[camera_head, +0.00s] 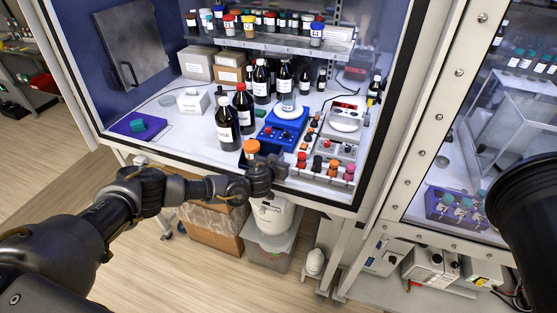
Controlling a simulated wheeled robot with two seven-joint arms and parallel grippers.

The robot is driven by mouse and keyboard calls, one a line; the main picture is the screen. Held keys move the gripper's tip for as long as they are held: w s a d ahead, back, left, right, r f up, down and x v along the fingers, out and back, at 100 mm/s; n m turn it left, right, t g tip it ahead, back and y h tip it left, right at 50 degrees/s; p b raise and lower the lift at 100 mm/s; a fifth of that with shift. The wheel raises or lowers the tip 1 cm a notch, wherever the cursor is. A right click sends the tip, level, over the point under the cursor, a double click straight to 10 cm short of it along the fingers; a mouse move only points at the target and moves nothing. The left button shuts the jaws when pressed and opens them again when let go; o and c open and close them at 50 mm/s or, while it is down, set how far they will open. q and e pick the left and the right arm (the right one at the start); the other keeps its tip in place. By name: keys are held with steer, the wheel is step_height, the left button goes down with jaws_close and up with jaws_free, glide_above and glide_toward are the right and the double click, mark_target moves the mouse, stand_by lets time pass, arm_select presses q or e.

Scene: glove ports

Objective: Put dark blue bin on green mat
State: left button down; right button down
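My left gripper (265,174) is at the front edge of the cabinet's white work surface, right in front of an orange-capped container (251,147). My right gripper is out of view; only a dark part of that arm shows at right.
Tall brown bottles (227,124) and a blue balance (283,127) stand behind the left gripper. A rack of coloured caps (324,167) is to its right. A shelf of vials (270,43) hangs above. The white surface between tray and bottles is mostly clear.

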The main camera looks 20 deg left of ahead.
arm_select(q)
steer(key=shift+f, duration=0.25)
steer(key=c, duration=1.7)
jaws_free()
steer(key=shift+r, duration=0.1)
